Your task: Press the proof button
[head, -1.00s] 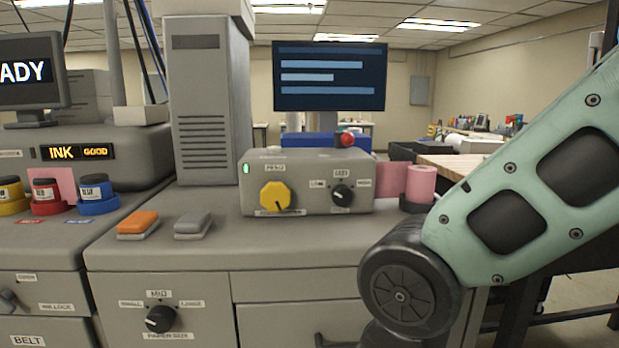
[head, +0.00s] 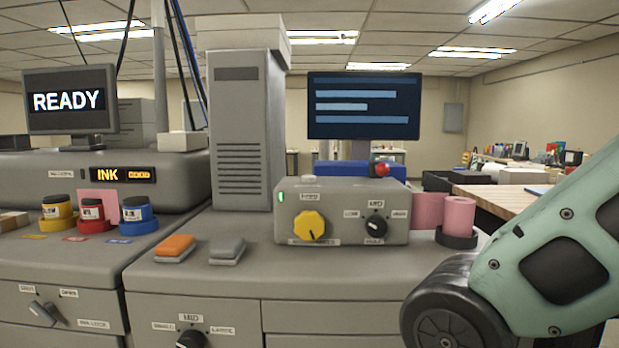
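Two slanted push-button blocks lie on the grey cabinet top, an orange one (head: 175,247) and a grey one (head: 227,250) to its right. I can read no "proof" label on either, so I cannot tell which is the proof button. A grey control box (head: 341,211) behind and to the right has a yellow knob (head: 310,226), a black knob (head: 376,227), a lit green lamp and a small pale cap (head: 308,178) on top. My arm enters at the right edge; my gripper is out of view.
Yellow, red and blue ink pots (head: 136,214) stand at left. A paper-size dial (head: 190,340) is on the cabinet front. A red knob (head: 379,169) sits behind the box.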

